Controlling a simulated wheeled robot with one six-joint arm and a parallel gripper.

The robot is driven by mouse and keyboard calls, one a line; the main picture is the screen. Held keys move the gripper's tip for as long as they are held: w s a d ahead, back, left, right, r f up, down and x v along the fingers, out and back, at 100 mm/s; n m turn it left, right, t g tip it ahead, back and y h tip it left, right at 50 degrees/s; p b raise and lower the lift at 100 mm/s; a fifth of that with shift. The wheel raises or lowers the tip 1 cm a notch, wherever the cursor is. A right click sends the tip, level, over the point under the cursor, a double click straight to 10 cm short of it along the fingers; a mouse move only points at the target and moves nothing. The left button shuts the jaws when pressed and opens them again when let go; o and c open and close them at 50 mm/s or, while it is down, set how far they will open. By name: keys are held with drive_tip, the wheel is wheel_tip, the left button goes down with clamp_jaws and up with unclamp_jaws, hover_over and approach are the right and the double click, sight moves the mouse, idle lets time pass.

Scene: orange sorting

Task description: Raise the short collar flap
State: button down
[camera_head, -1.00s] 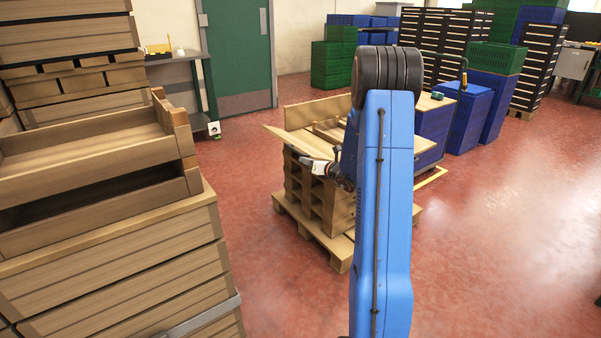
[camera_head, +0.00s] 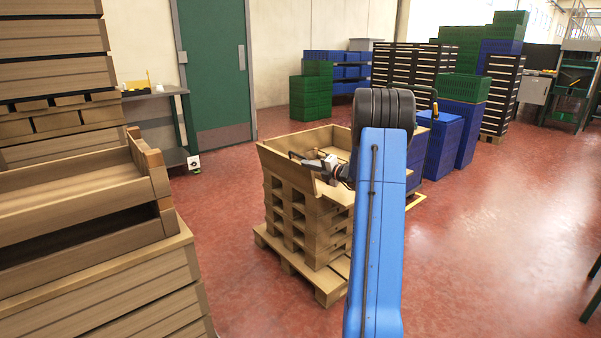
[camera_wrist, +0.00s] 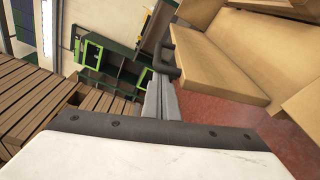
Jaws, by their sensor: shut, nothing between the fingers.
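The short collar flap (camera_head: 300,177) is a wooden board on the near left side of the wooden collar, on top of a stack. It stands steeply, leaning slightly outward. My gripper (camera_head: 297,156) is at the flap's upper edge; whether it touches the board cannot be told. In the wrist view, my gripper (camera_wrist: 160,80) shows two grey fingers together with nothing between them. Wooden boards (camera_wrist: 225,58) fill the right of that view; which one is the flap is unclear. My blue arm hides the right part of the collar.
The stack rests on a wooden pallet (camera_head: 330,292). Tall stacked wooden collars (camera_head: 95,290) stand close on the left. Blue bins (camera_head: 437,145) stand behind my arm. The red floor (camera_head: 500,260) is clear on the right.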

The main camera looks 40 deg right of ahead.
drive_tip(key=shift+d+r+m, duration=0.15)
drive_tip(key=shift+d+m, duration=0.45)
drive_tip(key=shift+d, duration=0.45)
drive_tip(key=shift+w+d+r, duration=0.1)
drive_tip(key=shift+d, duration=0.85)
drive_tip(key=shift+d, duration=0.1)
drive_tip(key=shift+r, duration=0.1)
